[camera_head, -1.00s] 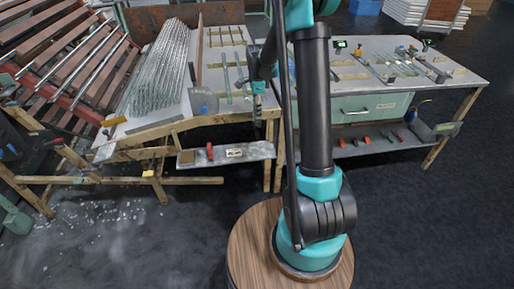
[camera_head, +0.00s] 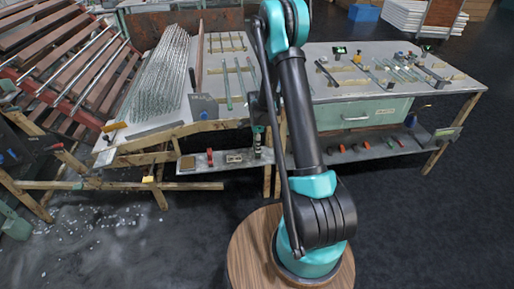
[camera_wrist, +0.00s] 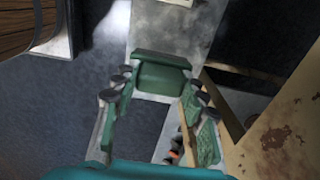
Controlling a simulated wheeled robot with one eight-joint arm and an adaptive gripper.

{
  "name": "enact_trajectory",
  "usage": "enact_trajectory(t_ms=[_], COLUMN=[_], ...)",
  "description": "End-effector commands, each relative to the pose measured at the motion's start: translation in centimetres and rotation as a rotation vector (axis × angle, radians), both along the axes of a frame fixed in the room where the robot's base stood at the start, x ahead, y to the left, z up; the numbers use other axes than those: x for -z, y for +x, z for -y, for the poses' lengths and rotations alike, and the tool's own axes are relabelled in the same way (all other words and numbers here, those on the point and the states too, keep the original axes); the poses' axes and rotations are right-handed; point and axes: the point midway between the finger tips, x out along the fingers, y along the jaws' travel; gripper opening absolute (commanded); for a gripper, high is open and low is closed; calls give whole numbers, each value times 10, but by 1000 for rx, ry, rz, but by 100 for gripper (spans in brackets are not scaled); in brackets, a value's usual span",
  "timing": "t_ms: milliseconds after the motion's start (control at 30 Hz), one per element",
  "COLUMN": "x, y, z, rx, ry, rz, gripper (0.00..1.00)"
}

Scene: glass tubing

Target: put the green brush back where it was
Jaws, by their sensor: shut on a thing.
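My gripper (camera_head: 257,132) points down over the right end of the low shelf, in front of the left bench. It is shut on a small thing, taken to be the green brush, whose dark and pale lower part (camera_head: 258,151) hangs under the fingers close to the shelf. Contact with the shelf cannot be told. In the wrist view, green linkages with dark joints fill the middle, and the held brush cannot be clearly told from them.
The low shelf (camera_head: 222,168) holds a brown block (camera_head: 187,163), a red-handled thing (camera_head: 210,157) and a pale frame (camera_head: 234,158). Glass tubes (camera_head: 160,75) lie on the left bench. A drawer unit (camera_head: 360,113) stands under the right bench, with several tools below. Wooden legs stand close to my gripper.

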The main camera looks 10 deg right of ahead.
Motion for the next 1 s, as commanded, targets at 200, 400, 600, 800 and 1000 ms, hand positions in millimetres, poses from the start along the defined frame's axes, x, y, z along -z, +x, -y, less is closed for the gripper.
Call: enact_trajectory(t_ms=[200,400,600,800,1000], x=[20,19,21,21,20], y=[0,0,0,0,0], z=[0,0,0,0,0], rx=[0,0,0,0,0], ry=[0,0,0,0,0], rz=[0,0,0,0,0], gripper=[11,11,53,63,63])
